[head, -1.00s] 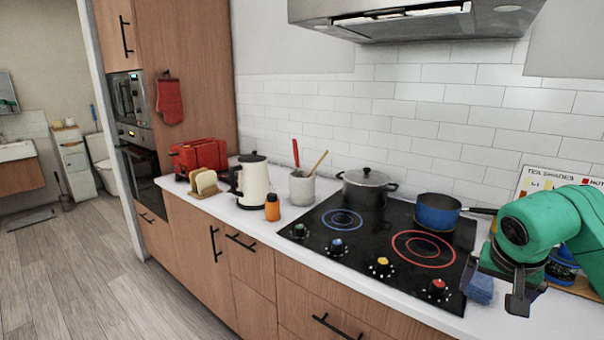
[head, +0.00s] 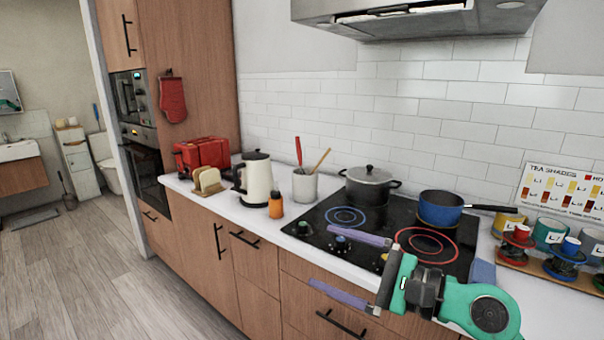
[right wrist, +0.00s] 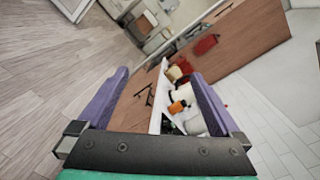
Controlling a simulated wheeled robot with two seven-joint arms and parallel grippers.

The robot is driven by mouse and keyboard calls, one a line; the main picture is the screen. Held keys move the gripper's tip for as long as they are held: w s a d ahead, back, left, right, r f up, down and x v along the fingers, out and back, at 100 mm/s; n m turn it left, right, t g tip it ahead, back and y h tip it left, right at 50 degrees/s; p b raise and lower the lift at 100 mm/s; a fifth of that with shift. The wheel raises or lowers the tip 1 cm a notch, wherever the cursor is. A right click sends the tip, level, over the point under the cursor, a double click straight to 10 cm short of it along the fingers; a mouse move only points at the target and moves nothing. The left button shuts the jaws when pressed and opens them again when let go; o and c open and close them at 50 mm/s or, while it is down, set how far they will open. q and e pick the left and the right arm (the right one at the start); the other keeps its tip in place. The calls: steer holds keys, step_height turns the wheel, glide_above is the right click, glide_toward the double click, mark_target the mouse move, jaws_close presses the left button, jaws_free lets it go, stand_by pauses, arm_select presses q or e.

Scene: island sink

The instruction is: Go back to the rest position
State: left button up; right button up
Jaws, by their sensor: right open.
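My right gripper (head: 350,264) is open and empty in the head view. Its two purple fingers point left, in front of the stove and above the counter's front edge. The fingers also frame the right wrist view (right wrist: 158,100), with nothing between them at close range. My green right arm enters from the lower right. The fingers hide part of the stove's knobs and front edge. My left gripper is not in the head view.
The black stove (head: 372,232) carries a grey pot (head: 368,188) and a blue pan (head: 438,208). A white kettle (head: 256,180), an orange bottle (head: 276,206) and a red toaster (head: 202,154) stand left. Cups stand at the right. Floor at left (head: 75,265) is clear.

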steer(key=w+d+r+m+t+h, duration=0.15)
steer(key=d+r+m+t, duration=0.35)
steer(key=m, duration=0.6)
steer(key=w+d+m+t+h, duration=0.1)
steer(key=d+m+t+h, duration=0.2)
steer(key=m+t, duration=0.5)
steer(key=d+f+m+g+h, duration=0.4)
steer(key=d+f+m+h, duration=0.4)
steer(key=m, duration=0.5)
steer(key=d+f+m+g+h, duration=0.3)
steer(key=d+f+m+h, duration=0.25)
steer(key=f+m, duration=0.6)
steer(key=s+a+f+m+g+y, duration=0.35)
steer(key=s+f+m+g, duration=0.8)
steer(key=s+f, duration=0.7)
step_height(320, 180, down, 22)
steer(key=s+g, duration=0.2)
steer(key=s+d+f+g, duration=0.1)
steer(key=s+d+f, duration=0.1)
steer(key=s+f, duration=1.4)
steer(key=shift+s+d+n, duration=0.25)
steer(key=shift+s+n, duration=0.15)
steer(key=shift+s, duration=0.35)
